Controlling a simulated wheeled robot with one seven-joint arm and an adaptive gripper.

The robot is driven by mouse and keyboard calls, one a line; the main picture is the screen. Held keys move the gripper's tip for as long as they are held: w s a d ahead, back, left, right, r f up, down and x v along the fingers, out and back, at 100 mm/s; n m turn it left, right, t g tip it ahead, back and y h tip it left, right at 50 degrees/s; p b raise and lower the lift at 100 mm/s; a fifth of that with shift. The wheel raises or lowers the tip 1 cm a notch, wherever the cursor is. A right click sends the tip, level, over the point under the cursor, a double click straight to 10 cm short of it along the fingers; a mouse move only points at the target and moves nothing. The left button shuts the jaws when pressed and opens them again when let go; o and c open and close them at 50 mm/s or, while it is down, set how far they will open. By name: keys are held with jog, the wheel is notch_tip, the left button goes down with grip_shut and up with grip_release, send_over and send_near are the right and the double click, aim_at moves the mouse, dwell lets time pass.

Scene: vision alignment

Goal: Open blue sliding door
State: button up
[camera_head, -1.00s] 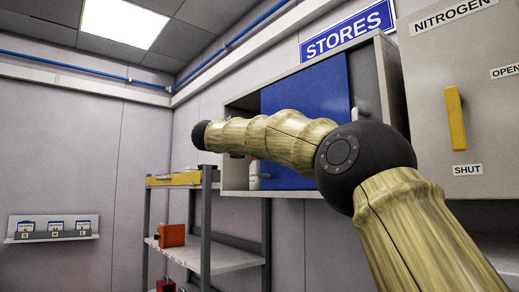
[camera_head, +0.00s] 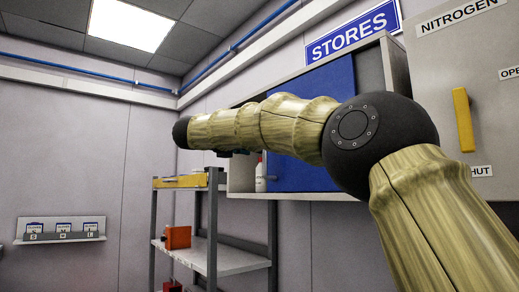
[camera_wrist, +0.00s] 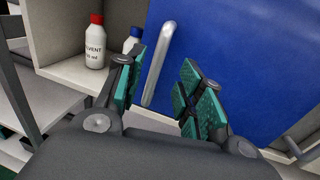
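The blue sliding door (camera_head: 318,95) is on a grey wall cabinet under the STORES sign; in the head view my arm covers part of it. In the wrist view the blue door (camera_wrist: 240,50) fills the right half, with an upright silver bar handle (camera_wrist: 159,64) near its left edge. My gripper (camera_wrist: 160,85) is open, its green-padded fingers apart. The handle shows in the gap between the fingers, seemingly beyond the tips; I see no contact. In the head view the gripper is mostly hidden behind my arm.
A white SOLVENT bottle with a red cap (camera_wrist: 95,42) stands in the open cabinet left of the door, near a blue-capped bottle (camera_wrist: 132,40). A metal shelf rack (camera_head: 213,225) stands below left. A NITROGEN cabinet with a yellow handle (camera_head: 463,120) is at the right.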

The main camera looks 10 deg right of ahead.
jog(key=v, duration=0.4)
jog(key=shift+a+f, duration=0.1)
dwell(0.5)
